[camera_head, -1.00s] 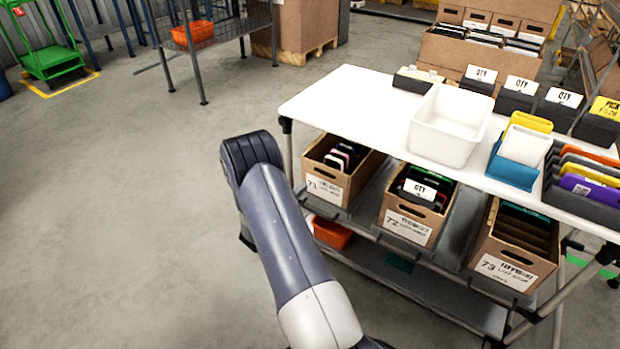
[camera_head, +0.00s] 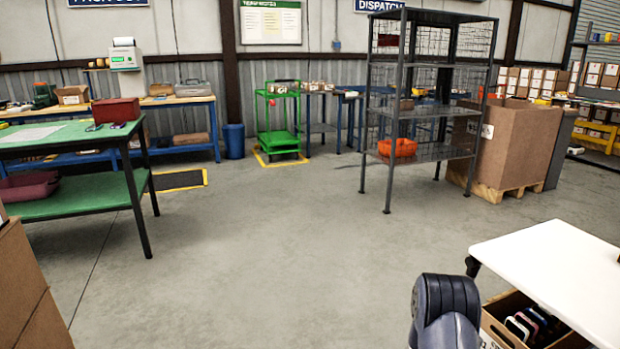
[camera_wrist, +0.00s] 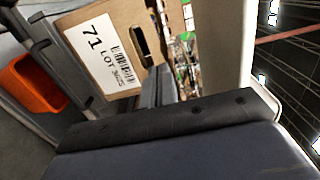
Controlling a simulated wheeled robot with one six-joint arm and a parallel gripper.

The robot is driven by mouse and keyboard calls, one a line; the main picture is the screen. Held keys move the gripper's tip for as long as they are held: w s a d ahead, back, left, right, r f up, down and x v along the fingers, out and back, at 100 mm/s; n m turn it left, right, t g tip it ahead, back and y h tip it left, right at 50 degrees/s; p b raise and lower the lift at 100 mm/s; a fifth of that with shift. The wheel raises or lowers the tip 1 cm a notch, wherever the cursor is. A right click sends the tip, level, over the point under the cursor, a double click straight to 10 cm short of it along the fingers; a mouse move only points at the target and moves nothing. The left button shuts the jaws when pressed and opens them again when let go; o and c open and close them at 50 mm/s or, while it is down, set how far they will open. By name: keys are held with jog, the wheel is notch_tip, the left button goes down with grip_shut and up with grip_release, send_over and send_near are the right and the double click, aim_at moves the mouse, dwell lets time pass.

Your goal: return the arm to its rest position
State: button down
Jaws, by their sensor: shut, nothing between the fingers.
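My arm shows in the head view at the bottom right, its dark rounded joint beside the left end of the white table (camera_head: 560,265). My gripper is out of the head view. In the wrist view my gripper (camera_wrist: 160,85) shows as two narrow grey fingers close together, beyond a dark bar and a blue-grey body. It is shut and empty. Behind it is the brown carton labelled 71 (camera_wrist: 122,20), turned in the picture. I cannot tell the distance between fingers and carton. The same carton (camera_head: 505,335) is partly cut off in the head view, with dark items inside.
An orange bin (camera_wrist: 32,85) sits left of the carton in the wrist view. A wire shelf rack (camera_head: 425,108), a large carton on a pallet (camera_head: 525,150), a green trolley (camera_head: 278,120) and a green table (camera_head: 75,140) stand farther off. The middle floor is clear.

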aim_at(505, 328)
jog(key=b+x, duration=0.1)
jog(key=x, duration=0.8)
jog(key=shift+d, duration=0.1)
